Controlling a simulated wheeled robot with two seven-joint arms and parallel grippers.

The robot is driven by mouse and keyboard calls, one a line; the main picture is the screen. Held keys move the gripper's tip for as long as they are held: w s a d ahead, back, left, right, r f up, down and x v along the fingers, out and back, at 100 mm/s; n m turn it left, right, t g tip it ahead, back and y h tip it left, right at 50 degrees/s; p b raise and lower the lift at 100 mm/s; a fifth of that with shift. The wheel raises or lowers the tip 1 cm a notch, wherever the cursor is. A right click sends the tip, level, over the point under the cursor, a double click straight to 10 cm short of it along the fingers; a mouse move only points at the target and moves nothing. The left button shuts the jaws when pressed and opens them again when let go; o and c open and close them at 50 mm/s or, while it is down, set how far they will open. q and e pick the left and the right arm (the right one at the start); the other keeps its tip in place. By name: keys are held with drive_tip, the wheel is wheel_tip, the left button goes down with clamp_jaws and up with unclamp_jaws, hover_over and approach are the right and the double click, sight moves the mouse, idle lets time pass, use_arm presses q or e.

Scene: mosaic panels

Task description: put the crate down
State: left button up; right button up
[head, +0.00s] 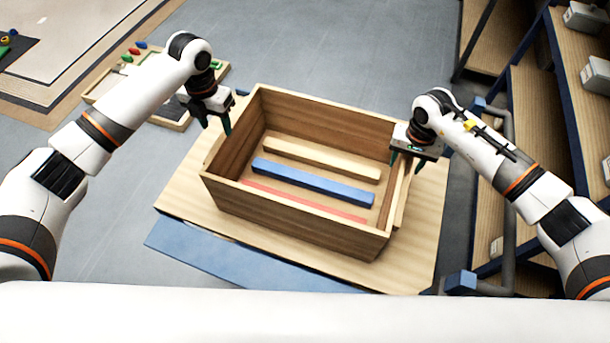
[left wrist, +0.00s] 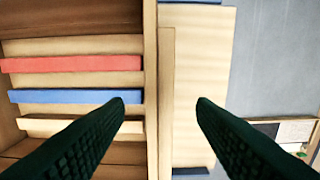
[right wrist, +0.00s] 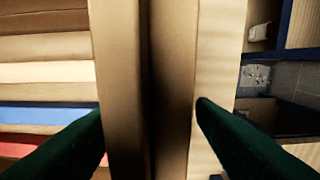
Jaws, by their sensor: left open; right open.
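The wooden crate (head: 300,233) rests on a light wooden table top (head: 420,235). Inside it lie a pale wooden bar (head: 322,158), a blue bar (head: 312,182) and a thin red bar (head: 300,200). My left gripper (head: 216,128) is open at the crate's left end, above the rim. In the left wrist view the crate's end wall (left wrist: 150,90) shows between its fingers. My right gripper (head: 405,163) is open at the right end. In the right wrist view the end wall (right wrist: 120,90) lies between its fingers; I cannot tell whether they touch it.
A blue beam (head: 240,262) runs along the table's near side. A shelf rack (head: 545,110) with grey boxes (head: 597,76) stands at the right. A shallow tray (head: 170,110) with small coloured pieces lies behind my left arm. Grey floor is clear at the back.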

drive_tip(key=shift+r, duration=0.2)
use_arm(q)
wheel_tip(320, 180, up, 4)
drive_tip(key=shift+f, duration=0.25)
use_arm(e)
wheel_tip(320, 180, up, 12)
drive_tip(key=shift+f, duration=0.2)
idle(0.4)
